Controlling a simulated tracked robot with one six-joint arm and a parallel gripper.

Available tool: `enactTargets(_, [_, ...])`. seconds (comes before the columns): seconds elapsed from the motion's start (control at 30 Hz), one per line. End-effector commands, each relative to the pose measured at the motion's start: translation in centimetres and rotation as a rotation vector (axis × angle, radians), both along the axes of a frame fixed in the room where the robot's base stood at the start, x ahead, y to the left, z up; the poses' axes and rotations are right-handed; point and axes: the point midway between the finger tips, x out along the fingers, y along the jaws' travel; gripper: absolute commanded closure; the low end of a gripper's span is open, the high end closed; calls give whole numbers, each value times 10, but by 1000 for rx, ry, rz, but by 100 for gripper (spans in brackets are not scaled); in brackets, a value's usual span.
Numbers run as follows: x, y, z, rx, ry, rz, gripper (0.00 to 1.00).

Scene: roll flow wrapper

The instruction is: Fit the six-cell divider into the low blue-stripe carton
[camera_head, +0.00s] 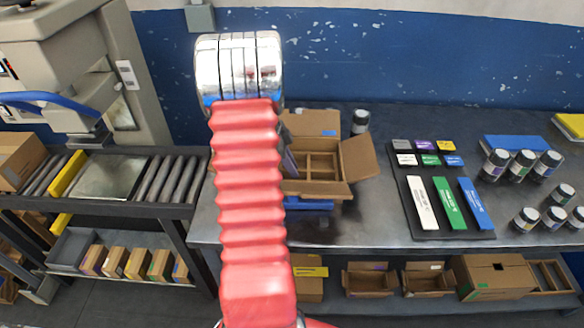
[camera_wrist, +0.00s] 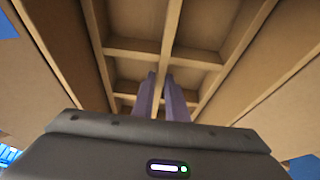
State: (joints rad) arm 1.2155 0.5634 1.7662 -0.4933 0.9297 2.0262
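The low carton (camera_head: 318,188) stands open on the table, just right of my arm in the head view. Its flaps are spread, and a blue mark shows on the back flap. The cardboard six-cell divider (camera_head: 321,165) shows inside the carton walls; whether it rests on the floor cannot be told. In the wrist view the divider (camera_wrist: 208,57) fills the middle, with carton walls or flaps on both sides. My gripper (camera_wrist: 161,75) has its narrow fingers close together, on either side of the divider's middle wall. In the head view my arm hides the carton's left part.
A dark mat (camera_head: 435,205) with coloured blocks lies right of the carton. Several jars (camera_head: 524,164) stand farther right, and one dark jar (camera_head: 361,121) stands behind the carton. Rollers (camera_head: 167,178) are at left. Cartons (camera_head: 495,277) fill the lower shelf.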

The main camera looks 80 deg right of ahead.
Motion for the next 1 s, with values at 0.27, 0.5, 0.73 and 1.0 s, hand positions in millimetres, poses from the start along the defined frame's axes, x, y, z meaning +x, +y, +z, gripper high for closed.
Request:
enactTargets(0.27, [0, 0, 0, -1, 0, 0, 72])
enactTargets(0.5, [0, 0, 3, -1, -1, -1, 72])
enactTargets(0.73, [7, 1, 22, -4, -2, 1, 72])
enactTargets(1.0, [24, 5, 65, -4, -2, 1, 72])
